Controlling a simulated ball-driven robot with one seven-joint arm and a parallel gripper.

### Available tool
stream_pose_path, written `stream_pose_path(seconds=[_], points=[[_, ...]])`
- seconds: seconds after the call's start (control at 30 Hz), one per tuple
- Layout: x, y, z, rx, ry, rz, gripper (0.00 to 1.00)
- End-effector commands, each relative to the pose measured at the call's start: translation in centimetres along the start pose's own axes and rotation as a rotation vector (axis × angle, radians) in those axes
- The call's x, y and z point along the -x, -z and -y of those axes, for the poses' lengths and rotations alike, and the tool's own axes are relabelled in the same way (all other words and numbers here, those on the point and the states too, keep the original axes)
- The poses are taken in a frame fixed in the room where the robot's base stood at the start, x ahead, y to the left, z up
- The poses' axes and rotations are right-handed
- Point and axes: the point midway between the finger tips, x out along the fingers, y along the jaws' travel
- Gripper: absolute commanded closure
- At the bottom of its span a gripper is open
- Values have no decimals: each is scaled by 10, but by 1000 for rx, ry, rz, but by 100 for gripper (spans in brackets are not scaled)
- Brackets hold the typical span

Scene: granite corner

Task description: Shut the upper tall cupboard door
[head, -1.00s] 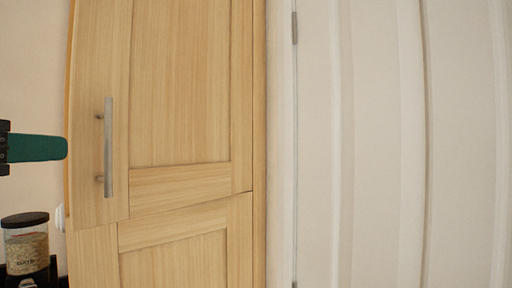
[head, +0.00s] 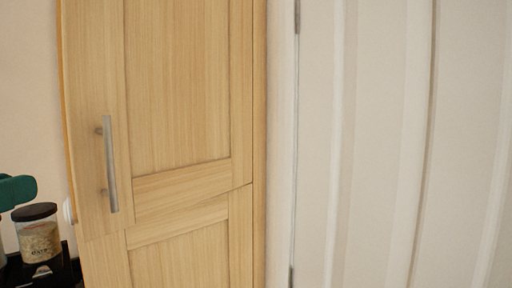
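The upper tall cupboard door (head: 178,85) is a light wooden panel door filling the left-centre of the head view. Its vertical metal bar handle (head: 111,164) is near the left edge. The door's lower edge slants against the lower door (head: 190,255), lower at the left than at the right, so it looks slightly ajar.
A dispenser jar with a dark lid (head: 39,232) holds grain on a dark surface at lower left. A small white item (head: 69,211) is beside the door's left edge. A pale panelled door or wall (head: 380,150) fills the right.

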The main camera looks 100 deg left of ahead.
Motion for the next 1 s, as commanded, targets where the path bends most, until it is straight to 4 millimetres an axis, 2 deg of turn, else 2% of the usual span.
stream_pose_path(seconds=[0.03, 0.3, 0.5, 0.9, 1.0], points=[[5, 4, 1, -3, 4, 6, 77], [42, 2, 1, -2, 2, 6, 77], [59, 1, 0, 0, -1, 4, 77], [64, -1, -1, 1, -4, 3, 77], [63, 0, -3, 3, -9, -5, 86]])
